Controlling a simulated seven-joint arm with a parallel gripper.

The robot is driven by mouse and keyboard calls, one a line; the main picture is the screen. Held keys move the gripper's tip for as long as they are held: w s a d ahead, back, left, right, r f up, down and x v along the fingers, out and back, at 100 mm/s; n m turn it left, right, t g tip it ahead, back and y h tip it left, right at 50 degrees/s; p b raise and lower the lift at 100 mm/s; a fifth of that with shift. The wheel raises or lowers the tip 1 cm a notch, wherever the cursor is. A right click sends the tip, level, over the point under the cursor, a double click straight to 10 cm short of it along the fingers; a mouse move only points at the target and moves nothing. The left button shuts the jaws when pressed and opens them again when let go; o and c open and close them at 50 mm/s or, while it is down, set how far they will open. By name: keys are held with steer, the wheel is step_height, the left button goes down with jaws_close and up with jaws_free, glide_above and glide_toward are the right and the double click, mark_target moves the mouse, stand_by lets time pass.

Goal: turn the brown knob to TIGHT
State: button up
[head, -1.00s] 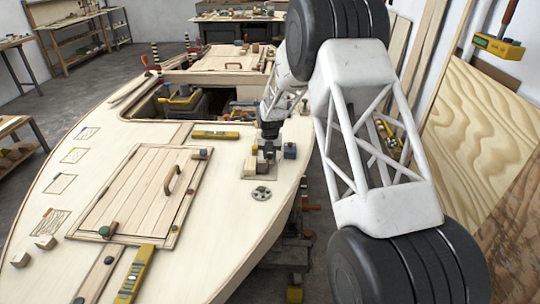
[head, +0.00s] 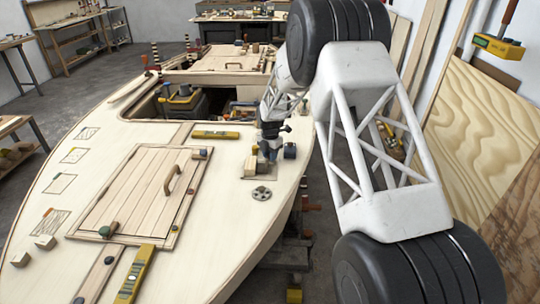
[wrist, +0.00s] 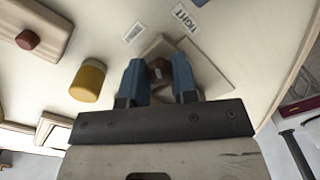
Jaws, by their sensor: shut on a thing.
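The brown knob (wrist: 158,70) sits on a pale square plate (wrist: 215,78) in the wrist view. My gripper (wrist: 158,80) has its two blue fingers on either side of the knob and is shut on it. A label reading TIGHT (wrist: 184,17) lies just beyond the plate, a little right of the knob. A second label (wrist: 133,32) lies to its left, its text too small to read. In the head view my gripper (head: 268,153) is low over the right side of the pale deck, and the knob is hidden there.
In the wrist view, a yellow-and-brown cylinder (wrist: 88,82) stands left of my fingers, and a red-brown knob (wrist: 28,40) sits on a block farther left. In the head view, a dark blue piece (head: 290,151) stands close right of my gripper. A grey round fitting (head: 261,193) lies nearer.

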stand_by(0.3)
steer(key=o, duration=0.9)
steer(key=shift+o, duration=0.2)
steer(key=shift+r, duration=0.15)
steer(key=shift+r, duration=3.75)
steer(key=shift+m, duration=0.4)
steer(key=shift+c, duration=1.4)
